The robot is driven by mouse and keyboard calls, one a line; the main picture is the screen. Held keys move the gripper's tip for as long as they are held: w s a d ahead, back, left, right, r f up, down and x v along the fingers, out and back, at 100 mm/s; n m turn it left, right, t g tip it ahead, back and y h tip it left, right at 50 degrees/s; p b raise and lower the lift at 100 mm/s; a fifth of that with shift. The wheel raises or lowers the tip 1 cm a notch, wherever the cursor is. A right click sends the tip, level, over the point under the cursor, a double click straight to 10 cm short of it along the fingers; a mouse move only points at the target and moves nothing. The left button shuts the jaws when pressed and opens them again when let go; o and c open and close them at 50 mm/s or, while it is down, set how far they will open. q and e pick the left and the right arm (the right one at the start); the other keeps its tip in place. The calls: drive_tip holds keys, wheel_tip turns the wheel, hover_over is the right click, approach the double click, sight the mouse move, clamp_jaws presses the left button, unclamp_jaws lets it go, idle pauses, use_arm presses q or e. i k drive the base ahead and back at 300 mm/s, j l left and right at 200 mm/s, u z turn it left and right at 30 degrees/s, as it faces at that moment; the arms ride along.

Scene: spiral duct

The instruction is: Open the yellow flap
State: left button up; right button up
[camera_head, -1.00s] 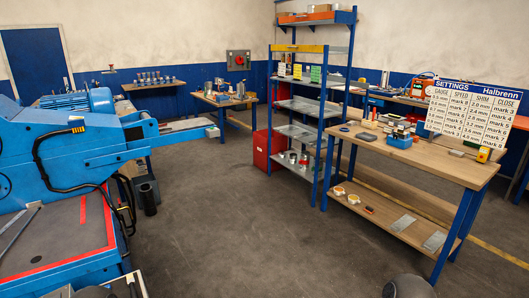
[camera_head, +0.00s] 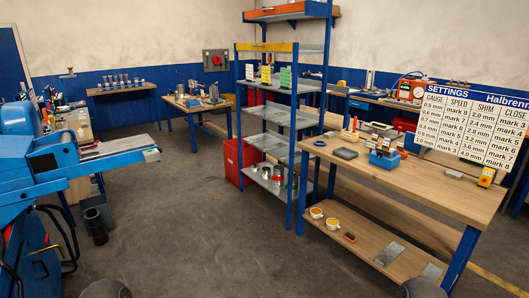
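A narrow yellow panel (camera_head: 267,47), which looks like the yellow flap, runs across the upper front of the blue shelf rack (camera_head: 294,190), between its posts. It sits below an orange-fronted top tray (camera_head: 290,12) and above the shelf that carries small cards. It looks flat and closed over its bay, but its hinge and handle are too small to tell. Neither of my grippers is in view. Two dark rounded parts at the bottom edge look like my own arms. Nothing of mine touches the panel.
A blue machine (camera_head: 40,165) juts in from the left. A workbench (camera_head: 400,180) with a SETTINGS board (camera_head: 475,125) stands at the right, close to the rack. A red cabinet (camera_head: 240,160) stands behind the rack. The floor (camera_head: 190,230) ahead is clear.

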sight(283, 47)
drive_tip(key=i+j, duration=0.25)
drive_tip(key=i, duration=0.25)
drive_tip(key=i+j+z, duration=0.1)
drive_tip(key=i, duration=0.35)
drive_tip(key=i+j, duration=0.35)
drive_tip(key=i, duration=0.15)
drive_tip(key=i+j+z, duration=0.1)
drive_tip(key=i+j, duration=0.2)
drive_tip(key=i, duration=0.15)
drive_tip(key=i+j, duration=0.25)
drive_tip(key=i, duration=0.3)
drive_tip(key=i+j+z, duration=0.15)
drive_tip(key=i, duration=0.35)
drive_tip(key=i+j, duration=0.4)
drive_tip(key=i, duration=0.15)
drive_tip(key=i+j+z, duration=0.1)
drive_tip(key=i+j, duration=0.2)
drive_tip(key=i, duration=0.2)
